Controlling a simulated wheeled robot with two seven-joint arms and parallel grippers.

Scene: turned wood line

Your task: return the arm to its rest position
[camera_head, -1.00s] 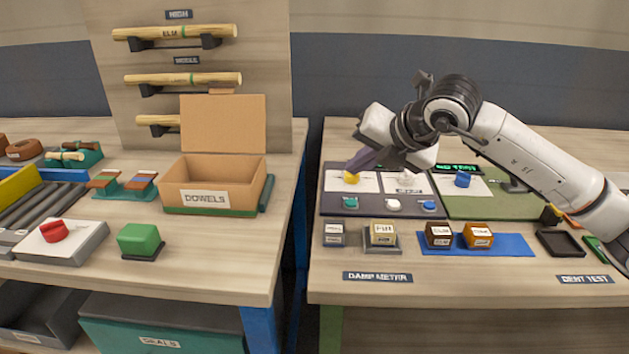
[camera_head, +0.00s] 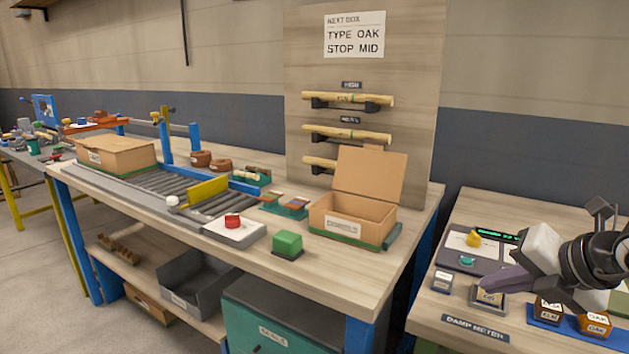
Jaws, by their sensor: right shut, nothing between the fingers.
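My right gripper (camera_head: 484,280) is at the right of the head view, its arm coming in from the right edge. Its dark fingers point left and are shut with nothing between them. They are in front of the damp meter panel (camera_head: 455,259), just above or beside the labelled block (camera_head: 490,297) on its dark stand; I cannot tell the exact height. The fingers and wrist hide part of the panel. Only part of the right arm is in view. My left gripper is not in view.
Blocks on a blue mat (camera_head: 545,316) stand below the wrist. Left, across a gap, a bench holds an open dowels box (camera_head: 350,224), a green block (camera_head: 288,242), a red knob (camera_head: 233,221) and a roller conveyor (camera_head: 165,186). A board (camera_head: 415,100) with dowels stands behind.

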